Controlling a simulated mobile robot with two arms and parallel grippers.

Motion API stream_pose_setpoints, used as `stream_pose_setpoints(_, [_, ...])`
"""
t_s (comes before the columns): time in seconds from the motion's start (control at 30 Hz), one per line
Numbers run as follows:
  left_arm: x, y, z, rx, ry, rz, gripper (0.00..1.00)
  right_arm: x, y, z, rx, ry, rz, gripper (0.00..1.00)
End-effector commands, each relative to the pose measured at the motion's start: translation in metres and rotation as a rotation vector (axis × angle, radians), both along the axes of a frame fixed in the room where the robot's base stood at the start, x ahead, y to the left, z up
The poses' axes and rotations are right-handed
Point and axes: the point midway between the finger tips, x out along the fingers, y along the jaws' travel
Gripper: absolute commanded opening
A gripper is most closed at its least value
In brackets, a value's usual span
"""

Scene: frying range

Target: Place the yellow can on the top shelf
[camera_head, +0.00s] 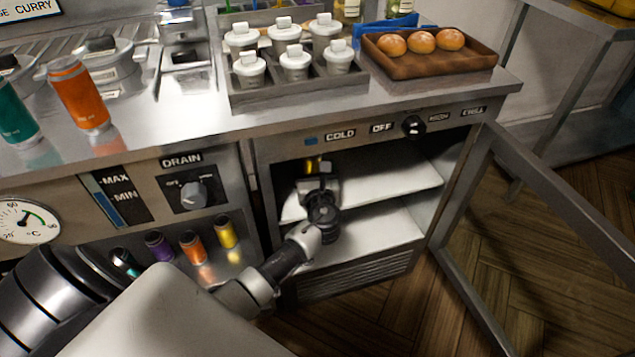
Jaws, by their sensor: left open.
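A yellow can (312,163) is inside the open cold cabinet, at the back left over the top shelf (390,180). Only a small part of it shows; my gripper hides the rest. My left gripper (317,172) reaches into the cabinet from the lower left. It is open, with its fingertips at the yellow can. I cannot tell whether the fingers touch it, or whether the can's base rests on the shelf. My right gripper is out of view.
The cabinet door (470,200) stands open at the right. The lower shelf (375,238) looks empty. On the counter are an orange can (80,95), a teal can (14,115), lidded pots (294,65) and a bun tray (430,62). Several small coloured cylinders (192,247) sit left of the cabinet.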

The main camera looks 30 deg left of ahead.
Motion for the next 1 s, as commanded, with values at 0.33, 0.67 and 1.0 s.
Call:
stream_pose_setpoints(0.33, [-0.047,-0.04,0.001,-0.001,0.0,-0.001,0.81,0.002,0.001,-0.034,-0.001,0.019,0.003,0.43])
stream_pose_setpoints(0.67, [-0.109,-0.047,-0.062,-0.613,-0.115,0.13,0.81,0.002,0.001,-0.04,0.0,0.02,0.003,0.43])
stream_pose_setpoints(1.0, [-0.262,-0.111,-0.157,-1.846,-0.465,1.04,0.81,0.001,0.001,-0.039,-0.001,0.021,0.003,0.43])
